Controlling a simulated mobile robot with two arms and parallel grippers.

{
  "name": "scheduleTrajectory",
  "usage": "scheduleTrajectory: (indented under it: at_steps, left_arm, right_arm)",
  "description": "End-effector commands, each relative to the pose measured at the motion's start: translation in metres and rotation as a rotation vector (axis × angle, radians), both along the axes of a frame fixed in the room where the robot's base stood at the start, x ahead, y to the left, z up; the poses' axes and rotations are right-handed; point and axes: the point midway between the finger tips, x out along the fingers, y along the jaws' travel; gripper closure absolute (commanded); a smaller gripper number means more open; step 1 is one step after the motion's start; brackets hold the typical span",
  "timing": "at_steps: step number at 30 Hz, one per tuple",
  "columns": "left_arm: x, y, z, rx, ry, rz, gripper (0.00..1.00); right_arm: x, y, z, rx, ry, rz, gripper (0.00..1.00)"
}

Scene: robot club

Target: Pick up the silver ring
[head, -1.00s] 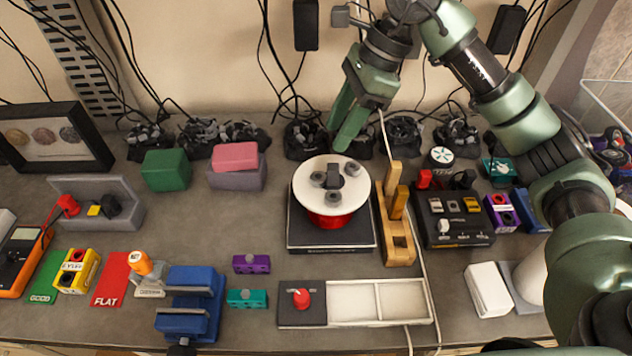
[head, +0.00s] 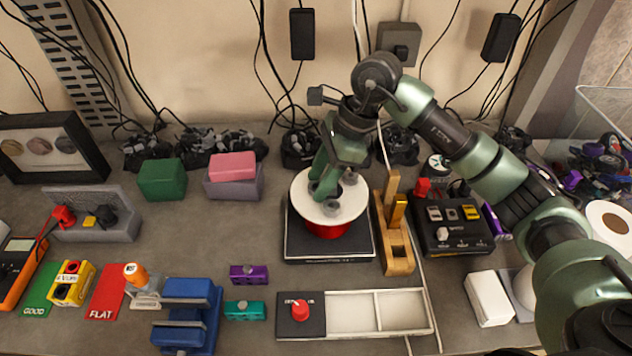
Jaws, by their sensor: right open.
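A round white plate (head: 302,206) on a red base (head: 328,231) stands on a black square scale-like platform (head: 352,247) at the centre of the bench. Several small grey round pieces sit on the plate; one grey piece (head: 330,208) shows near its front and another (head: 350,178) near its right. I cannot tell which of them is the silver ring. My right gripper (head: 324,190) points down over the plate, open, its fingertips among the grey pieces. Its fingers hide part of the plate and the dark upright block seen there before. My left gripper is not in view.
A wooden stand (head: 397,245) is close at the right of the plate, with a black control box (head: 452,234) beyond it. A white tray (head: 350,312) lies in front. A blue vise (head: 188,312) is at front left.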

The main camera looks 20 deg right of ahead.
Motion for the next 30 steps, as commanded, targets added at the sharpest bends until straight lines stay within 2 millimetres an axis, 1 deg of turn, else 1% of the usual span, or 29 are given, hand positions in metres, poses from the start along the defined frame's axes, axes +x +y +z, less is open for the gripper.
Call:
scheduleTrajectory:
  at_steps: [5, 6, 8, 9, 10, 11, 20, 25, 26, 30]
  left_arm:
    - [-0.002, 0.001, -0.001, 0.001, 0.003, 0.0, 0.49]
    - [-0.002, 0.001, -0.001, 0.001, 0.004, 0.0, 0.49]
    - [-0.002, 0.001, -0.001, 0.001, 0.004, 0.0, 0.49]
    - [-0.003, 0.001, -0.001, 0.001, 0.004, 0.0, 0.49]
    - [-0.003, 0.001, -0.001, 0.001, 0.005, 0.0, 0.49]
    - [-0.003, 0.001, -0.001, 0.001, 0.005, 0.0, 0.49]
    - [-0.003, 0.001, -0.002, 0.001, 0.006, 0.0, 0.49]
    - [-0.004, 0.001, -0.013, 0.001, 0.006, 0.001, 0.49]
    - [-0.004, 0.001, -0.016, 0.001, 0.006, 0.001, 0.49]
    - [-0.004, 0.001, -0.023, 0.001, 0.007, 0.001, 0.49]
  right_arm:
    - [0.0, 0.0, -0.001, 0.0, -0.001, 0.0, 0.59]
    - [0.0, 0.0, -0.001, 0.0, -0.001, 0.0, 0.62]
    - [0.0, 0.0, -0.001, 0.0, -0.001, 0.0, 0.79]
    - [0.0, 0.0, -0.001, 0.0, -0.001, 0.0, 0.9]
    - [0.0, 0.0, -0.001, 0.0, -0.001, 0.0, 0.98]
    - [0.0, 0.0, -0.001, 0.0, -0.001, 0.0, 1.0]
    - [0.001, 0.001, 0.0, 0.001, -0.002, -0.001, 1.0]
    - [0.002, 0.004, 0.003, 0.0, -0.005, -0.001, 1.0]
    - [0.003, 0.005, 0.005, 0.0, -0.006, 0.0, 1.0]
    - [0.003, 0.004, 0.026, 0.0, -0.008, 0.0, 1.0]
